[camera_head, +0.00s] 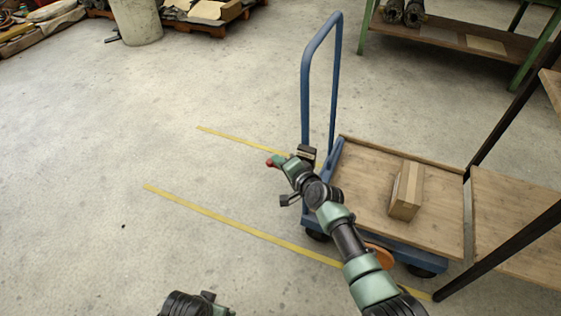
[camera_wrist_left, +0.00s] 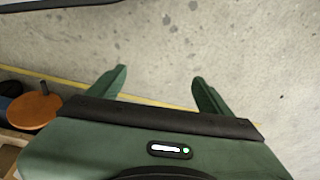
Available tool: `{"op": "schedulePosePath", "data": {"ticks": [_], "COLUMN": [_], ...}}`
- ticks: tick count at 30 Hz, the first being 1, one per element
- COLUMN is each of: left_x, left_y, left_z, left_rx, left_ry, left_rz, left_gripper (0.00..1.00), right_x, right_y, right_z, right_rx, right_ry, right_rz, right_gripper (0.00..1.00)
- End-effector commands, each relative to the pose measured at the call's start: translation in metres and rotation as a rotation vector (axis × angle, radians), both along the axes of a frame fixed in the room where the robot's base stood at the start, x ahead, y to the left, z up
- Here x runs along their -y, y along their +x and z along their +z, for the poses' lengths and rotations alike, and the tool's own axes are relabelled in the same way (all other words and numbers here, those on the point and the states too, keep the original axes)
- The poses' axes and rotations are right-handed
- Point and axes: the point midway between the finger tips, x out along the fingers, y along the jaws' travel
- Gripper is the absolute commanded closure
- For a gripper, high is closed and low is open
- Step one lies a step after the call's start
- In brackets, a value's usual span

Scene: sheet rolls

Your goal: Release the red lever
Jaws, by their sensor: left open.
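A small red knob, seemingly the red lever's end (camera_head: 270,162), shows beside the blue push cart's handle (camera_head: 304,110) in the head view. My right gripper (camera_head: 282,164) is at the knob, in front of the handle's lower part. The rest of the lever is hidden, and I cannot tell whether the fingers touch or grip it. My left gripper (camera_wrist_left: 158,76) is open and empty over bare floor in the left wrist view. Only part of my left arm shows at the bottom of the head view.
A cardboard box (camera_head: 405,190) sits on the cart's wooden deck (camera_head: 362,188). An orange disc (camera_head: 379,257) shows low beside the cart. A wooden shelf with black posts (camera_head: 510,215) stands right. Yellow floor lines (camera_head: 225,220) run toward the cart. The floor at left is clear.

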Motion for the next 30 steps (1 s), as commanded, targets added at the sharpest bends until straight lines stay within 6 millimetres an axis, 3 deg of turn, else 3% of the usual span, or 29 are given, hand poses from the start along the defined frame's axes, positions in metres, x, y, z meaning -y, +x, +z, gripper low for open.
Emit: {"op": "schedulePosePath", "data": {"ticks": [9,26,30], "left_x": [0.0,0.0,-0.001], "left_y": [0.002,0.002,-0.002], "left_z": [0.013,0.015,-0.003], "left_rx": [0.005,0.009,-0.007], "left_ry": [0.0,-0.001,0.002], "left_rz": [0.001,0.001,0.0], "left_gripper": [0.2,0.2,0.2], "right_x": [-0.002,-0.002,0.004], "right_y": [0.001,-0.001,-0.008], "right_z": [-0.004,-0.002,0.001], "right_rx": [0.001,0.001,0.0], "right_ry": [0.002,0.004,0.004], "right_rz": [0.001,0.001,-0.001], "right_gripper": [1.0,1.0,1.0]}}
